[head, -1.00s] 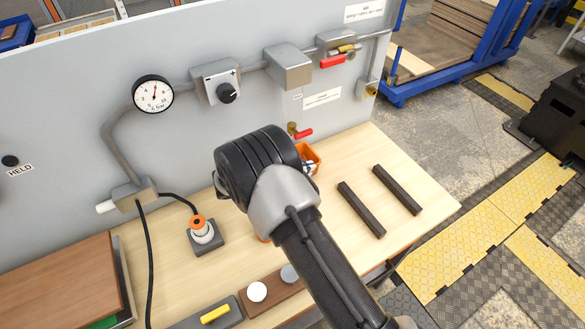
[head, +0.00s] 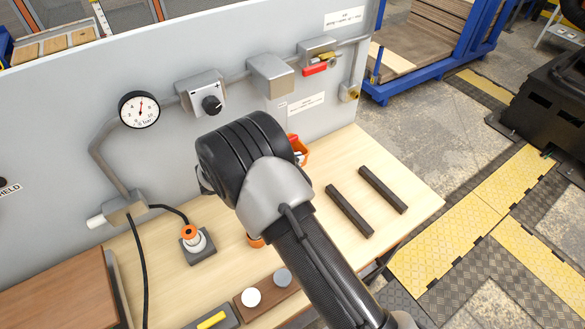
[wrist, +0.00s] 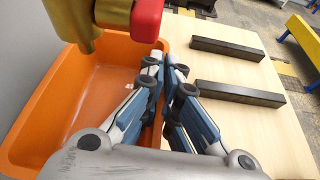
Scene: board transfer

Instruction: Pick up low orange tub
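The low orange tub (wrist: 105,80) fills the left of the wrist view and looks empty inside. My gripper (wrist: 165,68) is at its right wall, with one finger inside the tub and the other outside over the table. The fingers are nearly together and look shut on that wall; they hide most of the wall itself. In the head view the tub (head: 303,155) shows only as a small orange part behind my wrist, which hides my fingers. Another orange bit (head: 256,240) shows below my wrist; I cannot tell whether it belongs to the tub.
A brass valve with a red handle (wrist: 148,18) hangs close above the tub in the wrist view. Two dark bars (head: 349,210) (head: 383,189) lie right of the tub on the wooden table (head: 408,222). The grey panel (head: 60,120) stands behind. A plug socket (head: 197,245) is at left.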

